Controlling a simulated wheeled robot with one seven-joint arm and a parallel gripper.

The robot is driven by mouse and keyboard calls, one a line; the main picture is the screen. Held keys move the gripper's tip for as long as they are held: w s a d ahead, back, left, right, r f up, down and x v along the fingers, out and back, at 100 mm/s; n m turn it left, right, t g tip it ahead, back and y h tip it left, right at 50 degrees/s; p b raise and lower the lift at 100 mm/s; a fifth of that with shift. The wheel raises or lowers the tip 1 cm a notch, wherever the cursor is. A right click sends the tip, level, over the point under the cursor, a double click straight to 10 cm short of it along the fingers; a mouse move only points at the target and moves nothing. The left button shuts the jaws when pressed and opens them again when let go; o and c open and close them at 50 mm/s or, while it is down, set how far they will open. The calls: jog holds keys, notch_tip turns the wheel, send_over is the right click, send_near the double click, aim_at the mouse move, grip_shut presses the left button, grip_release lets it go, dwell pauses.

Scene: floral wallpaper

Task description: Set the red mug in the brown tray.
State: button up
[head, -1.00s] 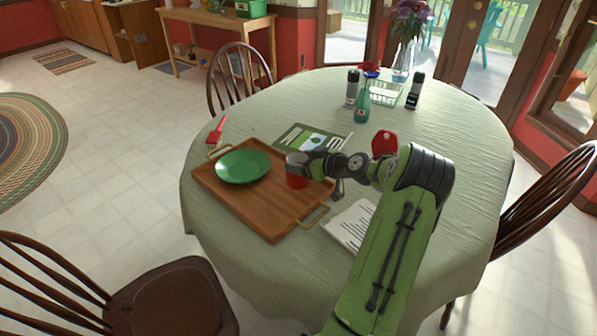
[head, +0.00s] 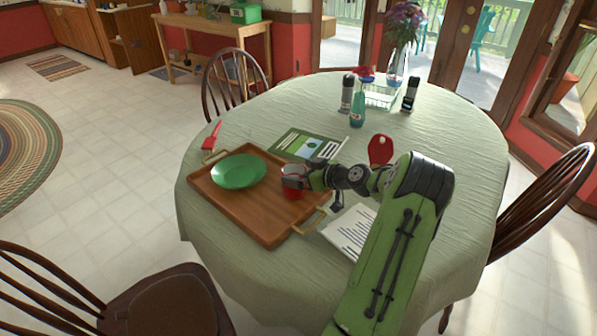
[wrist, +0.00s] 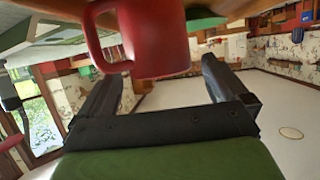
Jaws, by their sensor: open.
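The red mug (head: 292,194) is at the right part of the brown tray (head: 262,226), beside the green plate (head: 239,171). My gripper (head: 297,178) is at the mug's upper part and hides some of it in the head view. The mug's upper rim is partly hidden in the head view.
A green booklet (head: 308,144) lies behind the tray, and a printed paper (head: 350,232) lies to its right under my arm. The right tablecloth area is clear.

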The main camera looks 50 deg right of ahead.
jog(key=p+v, duration=0.1)
jog(key=v, duration=1)
jog(key=w+a+r+n+g+y, duration=0.1)
jog(key=w+a+r+g, duration=0.15)
jog(key=a, duration=0.45)
jog(key=w+a+r+n+g+y, duration=0.15)
jog(key=w+a, duration=0.25)
jog(key=a, duration=0.4)
jog(key=s+a+r+g, duration=0.2)
jog(key=a+r+g, duration=0.1)
jog(key=a, duration=0.9)
jog(key=s+a+r+m+h, duration=0.1)
jog(key=s+a, duration=0.4)
jog(key=s, duration=0.3)
jog(key=s+a+r+m+h, duration=0.1)
jog(key=s+a, duration=0.5)
jog(key=s, duration=0.3)
jog(key=shift+a+r+g, duration=0.25)
jog(key=shift+r+g, duration=0.05)
jog(key=shift+g, duration=0.1)
jog(key=shift+m+h, duration=0.25)
notch_tip(320, 180, up, 12)
jog(key=p, duration=1.2)
jog(key=shift+r+p, duration=0.2)
jog(key=shift+p, duration=0.1)
